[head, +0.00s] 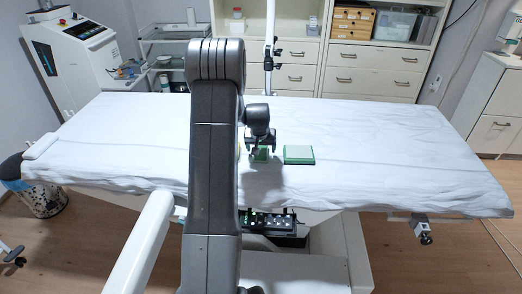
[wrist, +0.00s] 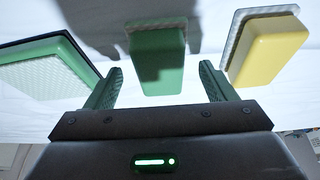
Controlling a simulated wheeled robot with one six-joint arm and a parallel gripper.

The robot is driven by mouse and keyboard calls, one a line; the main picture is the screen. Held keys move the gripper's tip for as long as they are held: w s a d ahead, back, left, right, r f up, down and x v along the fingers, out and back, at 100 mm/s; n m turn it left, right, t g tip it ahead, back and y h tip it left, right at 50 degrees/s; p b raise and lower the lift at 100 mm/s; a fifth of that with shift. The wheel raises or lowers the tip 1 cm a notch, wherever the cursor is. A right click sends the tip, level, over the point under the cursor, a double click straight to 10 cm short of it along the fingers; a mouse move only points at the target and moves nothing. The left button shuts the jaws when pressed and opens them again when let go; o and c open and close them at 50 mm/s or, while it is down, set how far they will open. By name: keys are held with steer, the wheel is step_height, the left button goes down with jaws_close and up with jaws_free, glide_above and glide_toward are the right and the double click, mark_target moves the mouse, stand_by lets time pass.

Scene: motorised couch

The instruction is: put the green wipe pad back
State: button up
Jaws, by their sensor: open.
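The green wipe pad (head: 261,155) lies on the white-covered couch, just under my gripper (head: 259,148). In the wrist view the green pad (wrist: 160,72) shows between my two open fingers (wrist: 160,82), with a gap on each side. It has a pale textured layer along its far edge. My gripper is open and holds nothing. The holder shows at the left of the wrist view (wrist: 45,68), with a light textured face.
A yellow pad (wrist: 268,52) with a pale layer lies on the other side of the green pad, mostly hidden behind my arm in the head view. The couch sheet (head: 400,150) is clear to the right. A thin upright pole (head: 269,45) stands behind the couch.

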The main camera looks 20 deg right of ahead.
steer(key=v, duration=1)
steer(key=shift+b, duration=0.35)
